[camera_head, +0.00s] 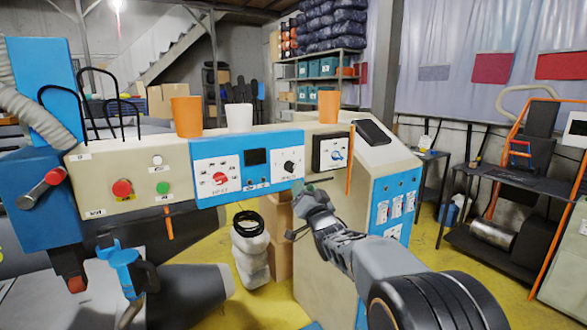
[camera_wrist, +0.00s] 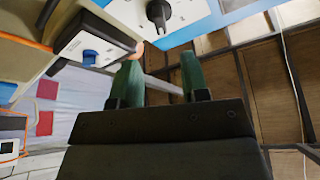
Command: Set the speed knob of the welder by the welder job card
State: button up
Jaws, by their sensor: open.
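The welder's control panel (camera_head: 240,187) is a blue-framed white plate on a long beige housing. It carries a red knob (camera_head: 220,179), a small dark screen (camera_head: 256,157) and a black knob (camera_head: 290,167) at its right. The small print by the knobs is too small to read. A black knob with a pointer (camera_wrist: 172,12) shows at the top of the wrist view. My gripper (camera_head: 305,189) is just below and right of the black knob, apart from it. In the wrist view its green fingers (camera_wrist: 160,62) are apart with nothing between them. I cannot make out the job card.
Right of the panel is a black-framed box (camera_head: 318,150) with a blue knob (camera_head: 337,155). An orange strip (camera_head: 350,160) hangs beside it. Cups, one of them white (camera_head: 239,118), stand on the housing. A beige and blue cabinet (camera_head: 385,185) stands close to my arm.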

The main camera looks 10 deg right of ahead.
aim_at(293, 169)
jog(key=p+x, duration=0.2)
jog(key=x, duration=0.7)
jog(key=shift+p, duration=0.4)
jog(key=shift+s, duration=0.1)
grip_shut()
